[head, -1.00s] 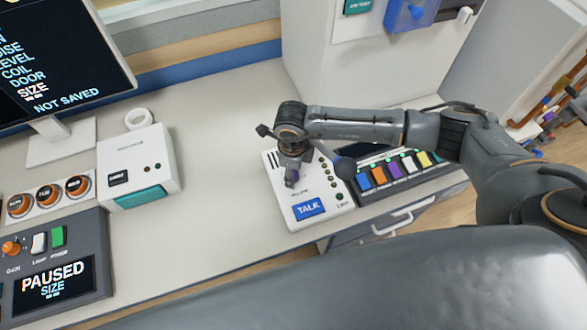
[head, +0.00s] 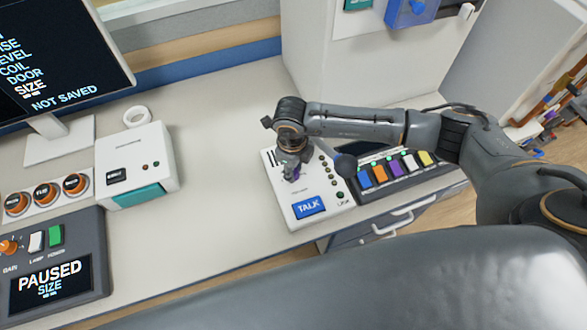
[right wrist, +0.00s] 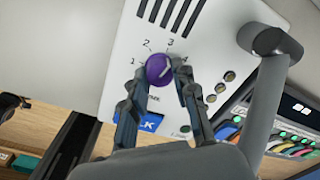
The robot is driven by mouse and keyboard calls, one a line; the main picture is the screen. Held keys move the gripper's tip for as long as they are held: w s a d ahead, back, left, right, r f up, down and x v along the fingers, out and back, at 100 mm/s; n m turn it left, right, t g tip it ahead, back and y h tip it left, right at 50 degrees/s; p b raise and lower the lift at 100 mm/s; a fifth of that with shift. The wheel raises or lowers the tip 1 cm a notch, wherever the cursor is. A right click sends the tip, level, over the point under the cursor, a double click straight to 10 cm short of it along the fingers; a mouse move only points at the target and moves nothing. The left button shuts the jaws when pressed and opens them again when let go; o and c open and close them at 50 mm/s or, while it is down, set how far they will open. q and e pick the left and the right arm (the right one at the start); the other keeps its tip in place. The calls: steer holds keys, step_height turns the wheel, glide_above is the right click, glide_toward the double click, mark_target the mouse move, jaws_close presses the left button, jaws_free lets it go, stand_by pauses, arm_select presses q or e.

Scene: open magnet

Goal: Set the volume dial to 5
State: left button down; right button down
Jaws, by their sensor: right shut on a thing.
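The volume dial is a purple round knob (right wrist: 158,69) on the white talk box (head: 282,208), with numbers 1 to 4 around it in the right wrist view. No 5 is visible there; a finger covers part of the scale. The knob's white mark points up and right, roughly between 3 and 4. My right gripper (right wrist: 161,82) has one finger on each side of the knob and is shut on it. In the head view the right gripper (head: 291,174) reaches down onto the box and mostly hides the dial. My left gripper is not in view.
A blue TALK button (head: 310,207) sits just below the dial. A panel of coloured switches (head: 402,172) stands close at the right. A white box with a teal front (head: 137,160) and a console (head: 60,270) stand at the left. The counter between is clear.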

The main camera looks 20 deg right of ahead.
steer(key=m+b, duration=0.1)
steer(key=m, duration=0.3)
steer(key=shift+f+m, duration=0.1)
steer(key=shift+m, duration=0.2)
steer(key=m+b, duration=0.1)
steer(key=m, duration=0.3)
steer(key=shift+a+m, duration=0.1)
steer(key=shift+m, duration=0.2)
steer(key=m, duration=0.3)
steer(key=shift+m+b, duration=0.3)
steer(key=shift+b, duration=0.05)
steer(key=shift+w+m, duration=0.1)
steer(key=shift+m, duration=2.2)
steer(key=c, duration=1)
jaws_free()
steer(key=shift+c, duration=0.2)
